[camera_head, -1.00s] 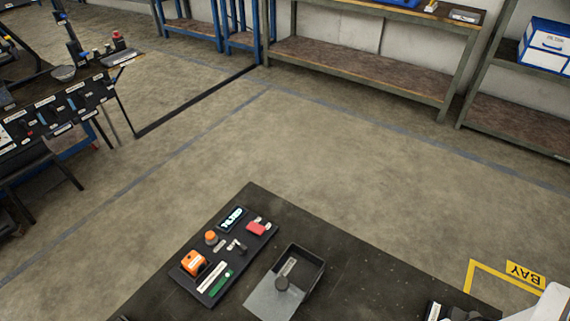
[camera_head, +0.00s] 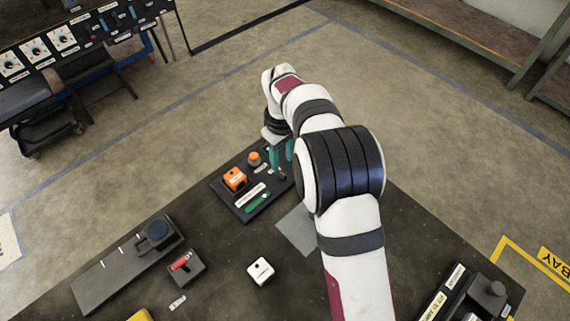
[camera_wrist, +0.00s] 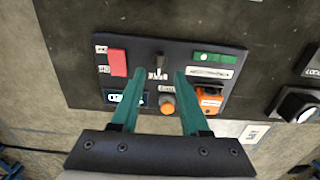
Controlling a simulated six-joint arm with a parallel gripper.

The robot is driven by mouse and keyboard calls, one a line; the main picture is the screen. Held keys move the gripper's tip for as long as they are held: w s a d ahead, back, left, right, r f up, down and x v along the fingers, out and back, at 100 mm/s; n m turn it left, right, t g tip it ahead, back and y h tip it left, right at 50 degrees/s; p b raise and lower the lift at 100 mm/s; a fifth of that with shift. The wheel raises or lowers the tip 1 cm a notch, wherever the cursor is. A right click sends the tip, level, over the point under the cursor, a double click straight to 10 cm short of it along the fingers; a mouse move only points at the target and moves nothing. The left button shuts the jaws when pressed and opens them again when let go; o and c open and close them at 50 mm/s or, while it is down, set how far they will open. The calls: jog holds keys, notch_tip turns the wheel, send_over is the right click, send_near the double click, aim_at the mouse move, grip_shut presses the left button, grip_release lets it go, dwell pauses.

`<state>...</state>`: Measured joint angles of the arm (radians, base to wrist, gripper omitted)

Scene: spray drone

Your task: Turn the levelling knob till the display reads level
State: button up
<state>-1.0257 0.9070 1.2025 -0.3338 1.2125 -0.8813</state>
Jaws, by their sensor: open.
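The dark control panel (camera_head: 230,205) lies on the dark table. In the wrist view it carries a round orange knob (camera_wrist: 167,106), a small grey lever-like part (camera_wrist: 160,64) with a label, and a display with bright characters (camera_wrist: 116,98). The left finger partly covers the display, and its reading is illegible. I cannot tell which control is the levelling knob. My gripper (camera_wrist: 157,72) is open with teal fingers above the panel. The grey part shows between the fingertips, the orange knob lower between the fingers. The fingers also show in the head view (camera_head: 281,155).
The panel also has a red switch (camera_wrist: 118,62), an orange box (camera_wrist: 211,101) and a green slider (camera_wrist: 214,57). My arm hides the tray area.

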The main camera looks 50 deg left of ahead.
aim_at(283, 171)
notch_tip(283, 171, down, 5)
jog(key=shift+f, duration=0.1)
grip_shut()
dwell(0.3)
